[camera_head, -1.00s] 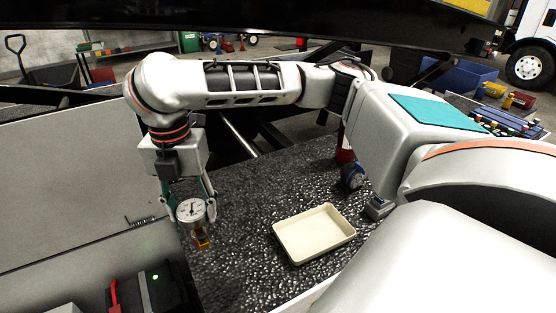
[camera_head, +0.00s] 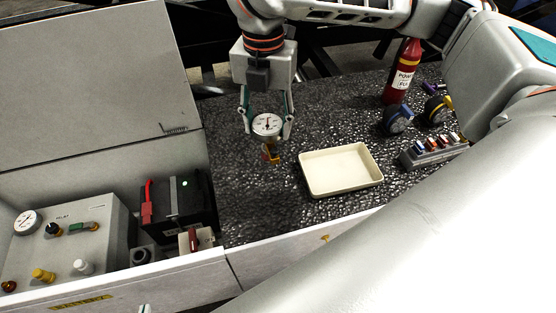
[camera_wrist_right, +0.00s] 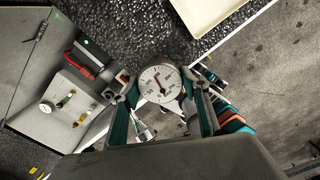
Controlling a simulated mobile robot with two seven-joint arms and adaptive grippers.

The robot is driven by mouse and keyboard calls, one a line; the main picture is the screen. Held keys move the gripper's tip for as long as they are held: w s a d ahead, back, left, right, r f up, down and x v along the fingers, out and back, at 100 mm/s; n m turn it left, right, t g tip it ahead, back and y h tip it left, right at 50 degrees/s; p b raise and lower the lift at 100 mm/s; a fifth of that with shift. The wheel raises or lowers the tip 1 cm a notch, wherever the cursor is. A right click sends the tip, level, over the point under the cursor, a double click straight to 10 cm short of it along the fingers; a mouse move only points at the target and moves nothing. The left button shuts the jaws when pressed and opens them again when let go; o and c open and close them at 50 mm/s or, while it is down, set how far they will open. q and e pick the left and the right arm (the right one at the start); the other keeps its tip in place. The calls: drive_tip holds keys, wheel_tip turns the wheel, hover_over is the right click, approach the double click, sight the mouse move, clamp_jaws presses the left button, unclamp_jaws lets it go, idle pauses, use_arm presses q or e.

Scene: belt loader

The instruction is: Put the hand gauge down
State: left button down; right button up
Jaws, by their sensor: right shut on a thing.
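The hand gauge (camera_head: 267,125) has a round white dial and a brass-coloured fitting below. My right gripper (camera_head: 266,121) is shut on it and holds it upright above the dark textured deck (camera_head: 245,190), left of the cream tray (camera_head: 341,171). In the right wrist view the gauge dial (camera_wrist_right: 160,84) sits between the two fingers of my right gripper (camera_wrist_right: 160,92). A small tip of my left gripper (camera_head: 145,309) shows at the bottom edge; its jaws are hidden.
The tray is empty. Right of it are a grey rack (camera_head: 434,151) of small parts, a blue round tool (camera_head: 396,120) and a red extinguisher (camera_head: 402,72). A control panel (camera_head: 62,250) and black box (camera_head: 180,205) stand left. Bare deck lies around the gauge.

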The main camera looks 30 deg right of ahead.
wheel_tip(320, 180, down, 17)
drive_tip(key=shift+r, duration=0.2)
idle(0.4)
drive_tip(key=shift+f, duration=0.1)
drive_tip(key=o, duration=1.5)
drive_tip(key=shift+c, duration=0.2)
